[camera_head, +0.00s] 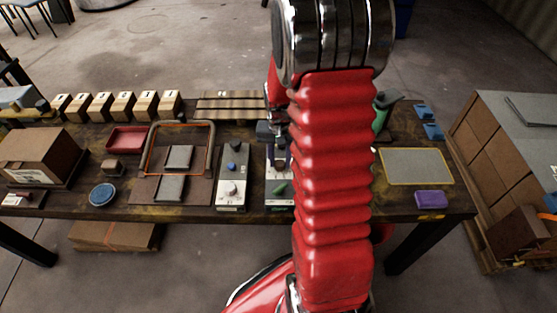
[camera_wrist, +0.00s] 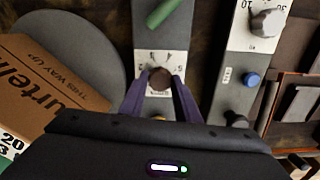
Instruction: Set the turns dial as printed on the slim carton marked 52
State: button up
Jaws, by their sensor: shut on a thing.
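A round dark brown knob (camera_wrist: 160,78) sits on a pale, marked dial face on a grey control box (camera_wrist: 163,45). My gripper (camera_wrist: 161,84) has its two purple fingers closed on either side of this knob. In the head view my gripper (camera_head: 272,133) is small and partly behind my red arm, over the same box (camera_head: 280,203). A brown carton (camera_wrist: 45,82) printed "THIS WAY UP" lies left in the wrist view, with a partly cut-off label. I cannot read a 52 on any carton. The dial's exact setting is not clear.
A green handle (camera_wrist: 162,12) is on the same box. A neighbouring box (camera_head: 232,173) has a light knob and a blue button. A framed stand (camera_head: 212,150), a red tray (camera_head: 127,139) and a large carton (camera_head: 38,155) stand left. A purple block (camera_head: 431,199) is right.

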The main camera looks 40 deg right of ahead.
aim_at(279, 163)
jog(key=m, duration=0.5)
jog(key=shift+w+a, duration=0.1)
jog(key=shift+w, duration=0.05)
jog(key=shift+m, duration=0.3)
jog(key=o, duration=1)
jog(key=shift+o, duration=0.2)
jog(key=shift+r, duration=0.1)
notch_tip(279, 163, up, 14)
jog(key=shift+f, duration=0.25)
dwell(0.4)
